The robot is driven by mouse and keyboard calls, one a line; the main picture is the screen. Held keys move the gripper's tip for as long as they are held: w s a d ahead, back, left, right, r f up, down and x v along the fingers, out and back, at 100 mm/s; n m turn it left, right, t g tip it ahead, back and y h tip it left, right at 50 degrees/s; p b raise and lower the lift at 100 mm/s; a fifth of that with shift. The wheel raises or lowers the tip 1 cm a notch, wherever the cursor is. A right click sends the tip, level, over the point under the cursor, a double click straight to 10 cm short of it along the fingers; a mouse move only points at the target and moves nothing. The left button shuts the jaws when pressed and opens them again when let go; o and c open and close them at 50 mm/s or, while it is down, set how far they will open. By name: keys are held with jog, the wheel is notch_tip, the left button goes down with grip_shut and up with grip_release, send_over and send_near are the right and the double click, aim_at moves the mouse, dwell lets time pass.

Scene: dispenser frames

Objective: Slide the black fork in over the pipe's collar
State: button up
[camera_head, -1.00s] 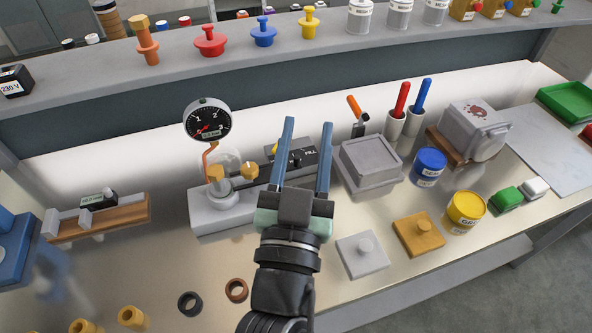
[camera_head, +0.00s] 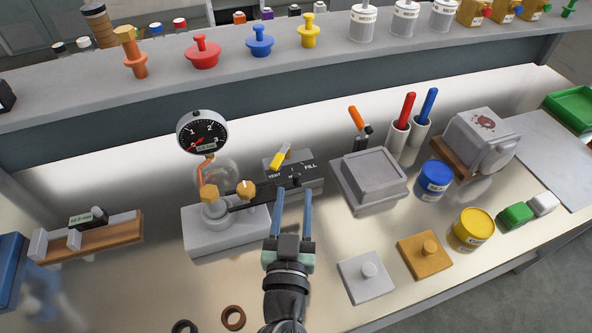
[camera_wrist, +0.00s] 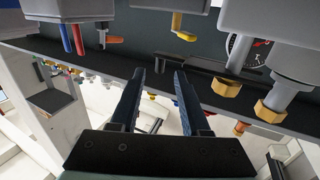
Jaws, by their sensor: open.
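The black fork (camera_head: 240,201) is a flat dark bar low on the grey fixture (camera_head: 207,240), running from the clear-domed pipe fitting towards the VENT/FILL block (camera_head: 307,186). A copper pipe (camera_head: 203,172) rises from the fitting to a round gauge (camera_head: 202,134). Brass hex nuts (camera_head: 209,193) stand by it; I cannot tell whether the fork touches the collar. My gripper (camera_head: 293,191) is open and empty, fingertips just in front of the block's near edge. In the wrist view my fingers (camera_wrist: 160,72) are apart, with a dark flat strip (camera_wrist: 207,70) to their right.
A grey lidded box (camera_head: 370,178) stands right of the block. White and orange knobbed plates (camera_head: 425,255) and blue and yellow tins lie further right. A wooden stand (camera_head: 110,236) is at left. A raised shelf (camera_head: 80,100) runs behind.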

aim_at(296, 181)
jog(key=shift+w+d+p, duration=0.15)
jog(key=shift+w+p, duration=0.1)
jog(key=shift+w, duration=1.15)
jog(key=shift+w+d+p, duration=0.1)
jog(key=shift+w+p, duration=0.15)
jog(key=shift+w, duration=1.1)
grip_shut()
